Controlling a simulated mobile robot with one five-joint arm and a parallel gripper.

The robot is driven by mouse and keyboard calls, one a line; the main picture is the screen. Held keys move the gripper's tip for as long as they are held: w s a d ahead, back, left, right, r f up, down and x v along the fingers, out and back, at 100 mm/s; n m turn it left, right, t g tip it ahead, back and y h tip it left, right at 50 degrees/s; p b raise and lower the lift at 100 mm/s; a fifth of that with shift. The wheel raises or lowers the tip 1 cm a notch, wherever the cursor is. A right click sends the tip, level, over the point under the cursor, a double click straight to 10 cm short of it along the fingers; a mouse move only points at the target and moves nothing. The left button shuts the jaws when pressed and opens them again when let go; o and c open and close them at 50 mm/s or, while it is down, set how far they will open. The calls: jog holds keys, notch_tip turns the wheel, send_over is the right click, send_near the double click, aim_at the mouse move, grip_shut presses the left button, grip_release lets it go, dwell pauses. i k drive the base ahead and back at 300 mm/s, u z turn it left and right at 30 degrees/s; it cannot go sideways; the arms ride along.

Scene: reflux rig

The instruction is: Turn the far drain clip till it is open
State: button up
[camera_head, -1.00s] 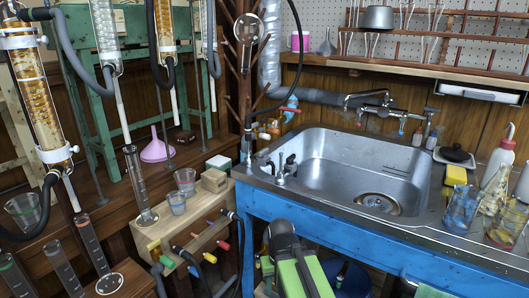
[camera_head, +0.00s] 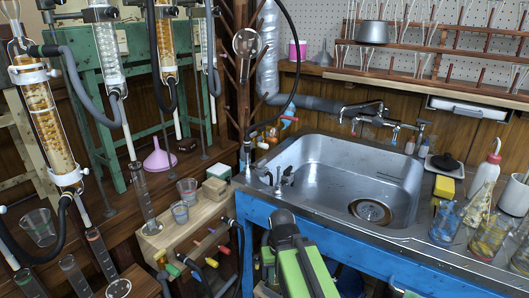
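Several glass columns hang at the left. The nearest holds amber packing (camera_head: 45,125), the one beside it is clear (camera_head: 107,50), and another amber column (camera_head: 167,42) stands behind. A slim column (camera_head: 203,50) is the farthest of them. Pale outlet tubes hang below them, with the farthest tube (camera_head: 212,97) near the wooden rack. I cannot make out a drain clip on that tube or its setting. My green and black arm (camera_head: 300,265) rises at the bottom centre, well to the right of and below the columns. My gripper cannot be made out.
A wooden block with coloured taps (camera_head: 175,240) stands between the columns and my arm. Measuring cylinders (camera_head: 143,200), beakers (camera_head: 187,188) and a pink funnel (camera_head: 157,158) crowd the left bench. Dark hoses loop below the columns. The sink (camera_head: 340,185) and blue bench (camera_head: 370,250) fill the right.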

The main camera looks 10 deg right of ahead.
aim_at(260, 164)
jog(key=z, duration=0.2)
jog(key=k, duration=0.55)
jog(key=u, duration=1.75)
jog(key=k, duration=0.9)
jog(key=z, duration=1.3)
jog(key=i, duration=1)
jog(key=u, duration=0.1)
